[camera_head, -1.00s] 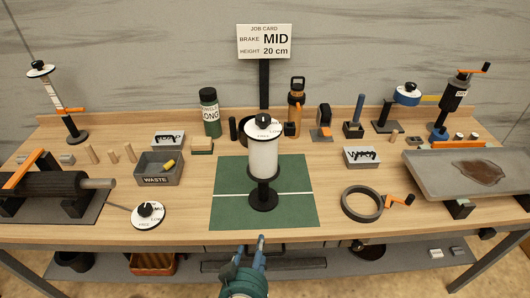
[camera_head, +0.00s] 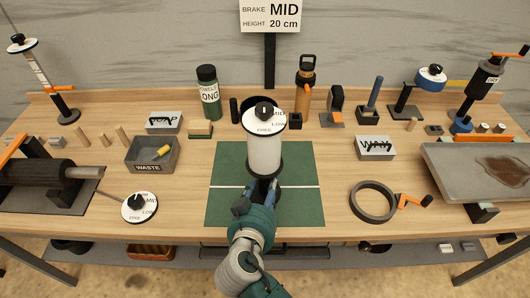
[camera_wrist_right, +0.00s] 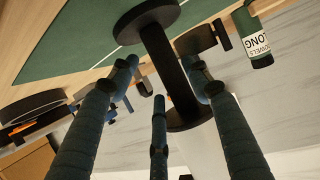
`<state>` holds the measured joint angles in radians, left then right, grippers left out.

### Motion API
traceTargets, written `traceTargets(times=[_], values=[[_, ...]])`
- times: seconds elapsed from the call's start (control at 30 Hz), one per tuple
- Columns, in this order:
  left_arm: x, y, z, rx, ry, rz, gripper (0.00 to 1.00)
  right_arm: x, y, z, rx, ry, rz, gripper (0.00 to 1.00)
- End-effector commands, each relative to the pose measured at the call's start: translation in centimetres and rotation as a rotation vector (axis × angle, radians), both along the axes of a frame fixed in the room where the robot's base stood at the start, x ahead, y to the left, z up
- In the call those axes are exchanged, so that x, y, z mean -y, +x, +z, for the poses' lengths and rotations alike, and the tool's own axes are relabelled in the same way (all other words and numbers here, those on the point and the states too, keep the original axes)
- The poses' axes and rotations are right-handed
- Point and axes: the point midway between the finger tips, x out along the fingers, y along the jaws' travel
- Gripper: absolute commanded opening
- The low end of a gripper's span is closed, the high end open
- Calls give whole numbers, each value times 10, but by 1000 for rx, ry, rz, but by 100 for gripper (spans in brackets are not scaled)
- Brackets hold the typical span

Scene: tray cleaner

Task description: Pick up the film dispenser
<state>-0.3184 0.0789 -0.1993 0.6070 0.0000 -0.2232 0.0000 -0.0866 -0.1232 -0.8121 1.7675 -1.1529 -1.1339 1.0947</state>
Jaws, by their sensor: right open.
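The film dispenser (camera_head: 265,155) stands upright on the green mat (camera_head: 222,208). It has a white roll, a round brake dial on top, and a black post and foot. My right gripper (camera_head: 258,192) is low at its near side, open, with its fingertips by the black post. In the right wrist view the dispenser's black post (camera_wrist_right: 168,58) runs between the spread fingers of the right gripper (camera_wrist_right: 162,65); I cannot tell whether they touch it. The gripper hides part of the foot in the head view. My left gripper is out of view.
A job card (camera_head: 270,15) reads MID, 20 cm. A waste bin (camera_head: 137,165) and loose dial (camera_head: 139,207) lie left of the mat. A black ring (camera_head: 373,215) and grey tray (camera_head: 440,165) are to the right. A green bottle (camera_head: 208,105) stands behind.

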Motion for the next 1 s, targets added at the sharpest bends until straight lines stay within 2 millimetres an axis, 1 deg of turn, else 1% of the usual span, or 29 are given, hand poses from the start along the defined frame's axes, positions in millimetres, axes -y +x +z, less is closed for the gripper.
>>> traceTargets(times=[0.07, 0.2, 0.3, 0.4, 0.63, 0.67, 0.7, 0.77, 0.8, 0.9, 1.0], values=[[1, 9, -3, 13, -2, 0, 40, 1, 7, -5, 1, -1, 0, 48], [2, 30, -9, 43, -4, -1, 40, 2, 26, -15, 3, -3, 0, 48], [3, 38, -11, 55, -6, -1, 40, 5, 38, -20, 2, -2, 1, 48], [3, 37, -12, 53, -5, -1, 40, 6, 45, -23, 0, -1, 1, 48], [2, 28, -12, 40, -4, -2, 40, 6, 46, -23, -1, 1, 1, 48], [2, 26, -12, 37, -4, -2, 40, 6, 46, -23, -1, 1, 1, 44], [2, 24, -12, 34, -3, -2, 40, 6, 46, -23, -1, 1, 1, 36], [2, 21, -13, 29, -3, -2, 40, 6, 46, -23, -1, 1, 1, 24], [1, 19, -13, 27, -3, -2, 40, 6, 46, -23, -1, 1, 1, 16], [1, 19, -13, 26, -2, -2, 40, 6, 46, -23, -1, 1, 1, 0], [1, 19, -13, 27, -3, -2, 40, 5, 47, -21, 3, 1, 1, 0]])
